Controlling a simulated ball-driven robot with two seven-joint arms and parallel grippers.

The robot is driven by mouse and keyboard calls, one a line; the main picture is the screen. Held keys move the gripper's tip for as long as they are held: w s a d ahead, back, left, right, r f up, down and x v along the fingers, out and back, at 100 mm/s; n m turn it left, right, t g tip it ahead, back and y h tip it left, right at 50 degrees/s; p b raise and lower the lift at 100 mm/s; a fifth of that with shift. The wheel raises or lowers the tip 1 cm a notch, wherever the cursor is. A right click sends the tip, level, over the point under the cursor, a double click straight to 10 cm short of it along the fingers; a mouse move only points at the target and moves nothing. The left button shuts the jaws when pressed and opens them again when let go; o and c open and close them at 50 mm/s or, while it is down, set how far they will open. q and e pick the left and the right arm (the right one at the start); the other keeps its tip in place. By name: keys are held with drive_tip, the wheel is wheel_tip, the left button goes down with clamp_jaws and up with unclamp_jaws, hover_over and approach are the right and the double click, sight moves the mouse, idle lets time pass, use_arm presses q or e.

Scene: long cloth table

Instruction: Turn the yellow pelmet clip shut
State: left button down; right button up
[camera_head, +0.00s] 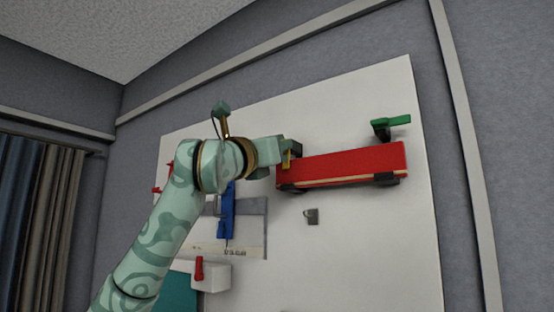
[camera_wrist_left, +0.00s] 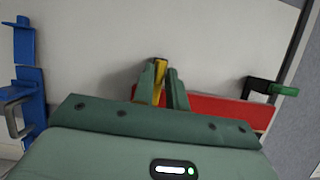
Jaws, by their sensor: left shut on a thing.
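The yellow pelmet clip (camera_head: 287,158) is at the left end of the red pelmet (camera_head: 342,165) on the white board. My left gripper (camera_head: 286,152) reaches it from the left and covers part of it. In the left wrist view the gripper's fingers (camera_wrist_left: 166,88) are shut on the yellow clip (camera_wrist_left: 159,82), which stands roughly upright between them. The red pelmet (camera_wrist_left: 225,110) runs off to the right behind the gripper. How far the clip is turned cannot be told. My right gripper is not in view.
A green clip (camera_head: 391,126) sits above the pelmet's right end. A blue latch (camera_head: 226,212), a small grey hook (camera_head: 311,216) and a white box with a red handle (camera_head: 199,268) are on the board (camera_head: 370,260) below. Bare board lies at lower right.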

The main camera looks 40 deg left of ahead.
use_arm(q)
drive_tip(key=shift+f+n+b, duration=0.1)
drive_tip(key=shift+n+b, duration=0.2)
drive_tip(key=shift+n, duration=0.1)
drive_tip(key=c, duration=1.5)
unclamp_jaws()
drive_tip(key=b+v, duration=0.4)
drive_tip(key=v, duration=1.2)
drive_tip(key=shift+s, duration=0.1)
drive_tip(key=shift+d, duration=0.1)
